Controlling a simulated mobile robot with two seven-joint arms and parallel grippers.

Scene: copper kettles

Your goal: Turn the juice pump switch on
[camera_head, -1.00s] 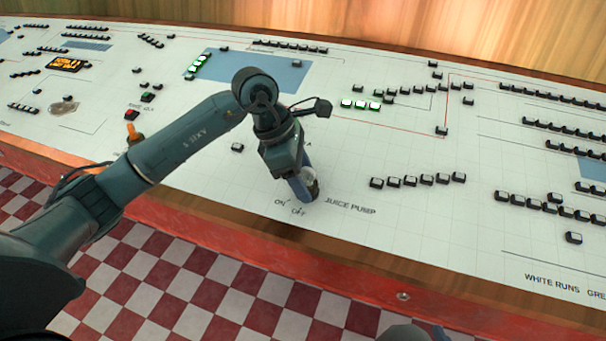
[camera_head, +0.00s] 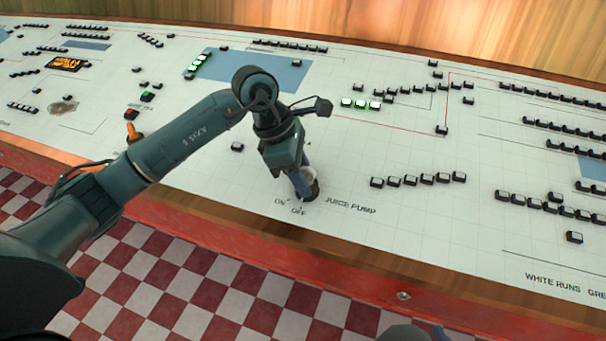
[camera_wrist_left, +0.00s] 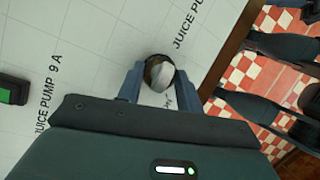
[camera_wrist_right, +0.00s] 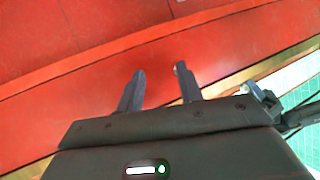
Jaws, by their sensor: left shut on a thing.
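The juice pump switch (camera_wrist_left: 159,72) is a round dark knob with a pale bar across it, seen from above in the left wrist view. In the head view the knob (camera_head: 312,191) sits by the printed ON, OFF and JUICE PUMP labels, largely hidden by my gripper. My left gripper (camera_head: 306,188) points down at it, with one finger on each side of the knob, shut on it. Which label the switch points to is unclear. My right gripper (camera_wrist_right: 158,72) is open and empty in front of a red surface.
The white console panel (camera_head: 240,185) carries rows of dark buttons (camera_head: 418,180), several lit green (camera_head: 360,104). An orange lever (camera_head: 131,132) stands left of my left arm. A red and wooden edge borders the panel, with checkered floor (camera_head: 180,280) below.

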